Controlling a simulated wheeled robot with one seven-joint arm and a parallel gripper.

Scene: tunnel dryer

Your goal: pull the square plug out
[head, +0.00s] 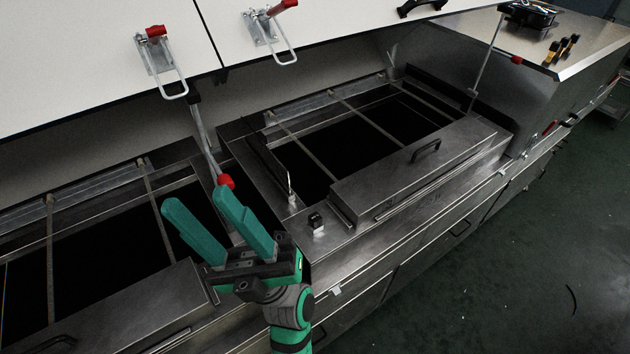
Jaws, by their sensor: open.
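A small dark square plug (316,220) sits on the metal deck between the two openings, near the left end of the right-hand cover. It seems seated on the surface; how deep it goes I cannot tell. My gripper (198,206) has green fingers and is open and empty. It is to the left of the plug and apart from it, with its fingers pointing up and away over the left opening. Nothing hides the plug.
A thin metal rod with a red knob (226,181) stands right behind my fingertips. A long metal cover with a black handle (425,150) lies right of the plug. White hood panels with red-tipped latches (155,32) hang above.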

